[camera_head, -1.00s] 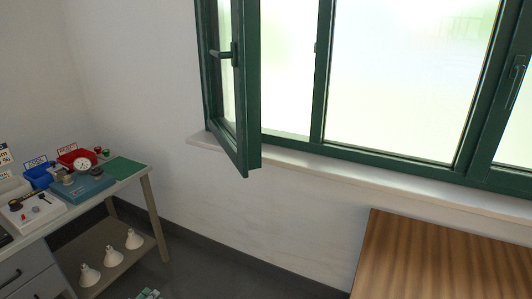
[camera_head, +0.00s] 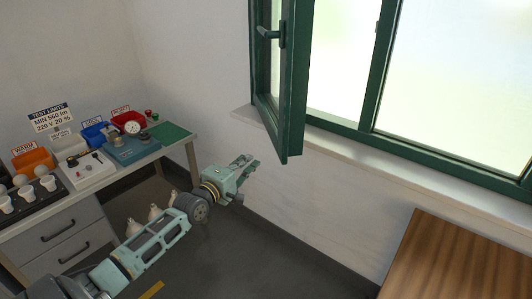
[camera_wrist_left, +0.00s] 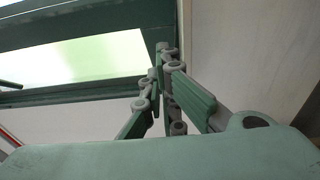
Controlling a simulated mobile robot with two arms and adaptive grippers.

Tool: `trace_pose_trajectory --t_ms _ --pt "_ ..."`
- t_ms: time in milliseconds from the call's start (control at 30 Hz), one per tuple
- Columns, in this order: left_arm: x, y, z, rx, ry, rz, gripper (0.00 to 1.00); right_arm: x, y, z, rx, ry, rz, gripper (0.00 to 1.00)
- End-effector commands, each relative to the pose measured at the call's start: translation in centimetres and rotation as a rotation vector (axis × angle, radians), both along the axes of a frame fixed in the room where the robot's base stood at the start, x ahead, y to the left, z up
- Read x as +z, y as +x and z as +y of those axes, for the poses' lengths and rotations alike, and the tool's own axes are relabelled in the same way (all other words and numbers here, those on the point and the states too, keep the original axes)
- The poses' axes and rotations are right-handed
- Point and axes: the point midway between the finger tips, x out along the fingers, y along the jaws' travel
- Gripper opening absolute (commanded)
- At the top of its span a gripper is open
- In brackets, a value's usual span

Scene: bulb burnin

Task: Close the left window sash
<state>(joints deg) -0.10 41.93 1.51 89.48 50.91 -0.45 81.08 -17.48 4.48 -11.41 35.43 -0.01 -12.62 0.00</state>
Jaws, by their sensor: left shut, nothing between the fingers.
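The left window sash (camera_head: 295,85) has a dark green frame and stands open, swung into the room. Its lever handle (camera_head: 271,34) is on the frame, pointing left. My left gripper (camera_head: 252,162) is shut and empty, below and left of the sash's lower corner, apart from it. The green window frame (camera_head: 342,130) is behind the sash, with a bright opening beside it. In the left wrist view, my shut fingers (camera_wrist_left: 163,55) point up, and a green-framed pane (camera_wrist_left: 75,70) shows at the left; I cannot tell which pane. My right gripper is not in view.
A pale sill (camera_head: 400,165) runs under the window. A wooden tabletop (camera_head: 455,262) stands at lower right. A workbench (camera_head: 150,158) with bins, instruments and bulbs stands at left.

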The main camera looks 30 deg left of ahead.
Motion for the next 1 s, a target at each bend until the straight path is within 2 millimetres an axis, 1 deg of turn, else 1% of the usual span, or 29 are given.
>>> trace_pose_trajectory --t_ms 33,100,233,267,300,433,600,1000 --pt "0.2 1.0 0.1 0.001 0.001 -0.001 0.00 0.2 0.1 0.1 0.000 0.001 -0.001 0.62" --pt "0.2 2.1 0.1 0.001 0.001 -0.002 0.00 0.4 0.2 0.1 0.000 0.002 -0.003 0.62" --pt "0.2 3.9 0.2 0.001 0.003 0.000 0.00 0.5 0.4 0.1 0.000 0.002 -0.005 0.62" --pt "0.4 4.3 -0.1 0.001 0.000 -0.001 0.00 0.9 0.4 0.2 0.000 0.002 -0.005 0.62" --pt "0.5 4.8 -0.7 0.001 -0.004 0.000 0.00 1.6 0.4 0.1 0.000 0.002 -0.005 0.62" --pt "0.4 6.0 -1.9 0.001 -0.002 -0.001 0.00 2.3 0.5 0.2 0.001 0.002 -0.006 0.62" --pt "0.1 6.6 -2.6 0.000 0.001 0.001 0.00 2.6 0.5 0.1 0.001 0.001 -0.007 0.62" --pt "-0.1 6.8 -2.8 -0.002 0.001 0.001 0.00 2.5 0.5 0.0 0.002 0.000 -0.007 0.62"
